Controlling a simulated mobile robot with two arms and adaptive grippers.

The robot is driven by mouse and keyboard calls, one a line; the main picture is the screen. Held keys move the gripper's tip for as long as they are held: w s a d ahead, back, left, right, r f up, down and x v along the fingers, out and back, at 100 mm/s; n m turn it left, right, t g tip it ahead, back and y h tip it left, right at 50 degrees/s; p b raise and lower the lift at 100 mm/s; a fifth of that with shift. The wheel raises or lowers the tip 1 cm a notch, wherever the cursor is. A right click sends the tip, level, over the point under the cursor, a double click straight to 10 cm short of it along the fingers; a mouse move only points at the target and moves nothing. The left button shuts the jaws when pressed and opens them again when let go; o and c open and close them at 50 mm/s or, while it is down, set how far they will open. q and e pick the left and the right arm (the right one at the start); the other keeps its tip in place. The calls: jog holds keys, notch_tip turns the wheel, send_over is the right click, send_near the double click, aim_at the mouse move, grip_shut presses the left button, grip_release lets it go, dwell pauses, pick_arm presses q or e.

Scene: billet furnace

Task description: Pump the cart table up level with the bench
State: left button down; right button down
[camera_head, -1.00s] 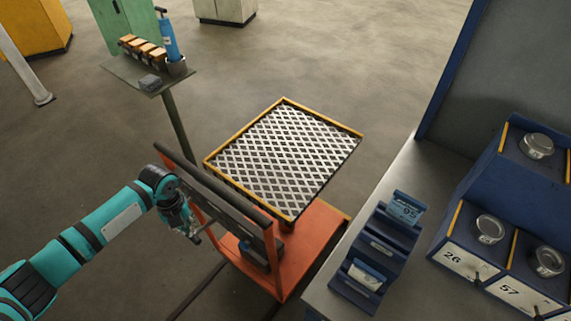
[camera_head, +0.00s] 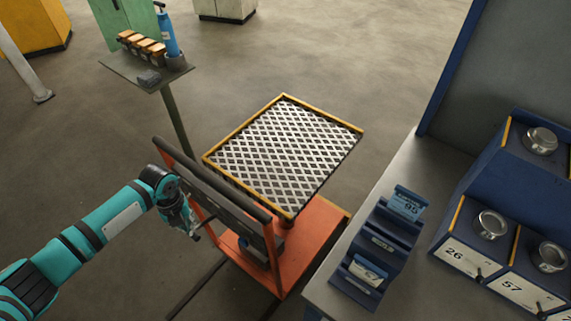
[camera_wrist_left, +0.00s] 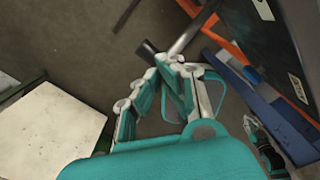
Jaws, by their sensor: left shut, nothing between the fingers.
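The cart table (camera_head: 285,155) is a diamond-patterned metal plate with yellow edges above an orange cart base (camera_head: 318,230). The grey bench (camera_head: 395,175) stands to its right; I cannot tell the exact height difference. My left gripper (camera_head: 193,236) is beside the cart's dark push bar (camera_head: 215,182), shut and empty. A thin metal rod, seemingly the pump lever (camera_head: 208,224), runs from the cart to the fingers. In the left wrist view the lever (camera_wrist_left: 184,38) has a dark end just beyond the fingertips (camera_wrist_left: 182,65); contact is unclear. My right gripper is out of view.
A blue card rack (camera_head: 377,243) and blue units with round metal dials (camera_head: 490,224) stand on the bench. A post-mounted shelf (camera_head: 122,66) holds several orange-topped blocks and a blue cylinder (camera_head: 167,37).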

pick_arm(q)
notch_tip(320, 180, down, 7)
jog(key=b, duration=0.4)
jog(key=shift+s+a+f, duration=0.2)
jog(key=shift+s+a, duration=0.05)
jog(key=shift+s, duration=0.1)
jog(key=r+p, duration=0.2)
jog(key=r, duration=0.1)
jog(key=r+p, duration=0.2)
jog(key=r, duration=0.1)
jog(key=r+p, duration=0.2)
jog(key=p, duration=0.1)
jog(key=shift+w+d+r, duration=0.2)
jog(key=shift+w+r, duration=0.1)
jog(key=shift+r, duration=0.1)
dwell(0.4)
jog(key=shift+f, duration=0.15)
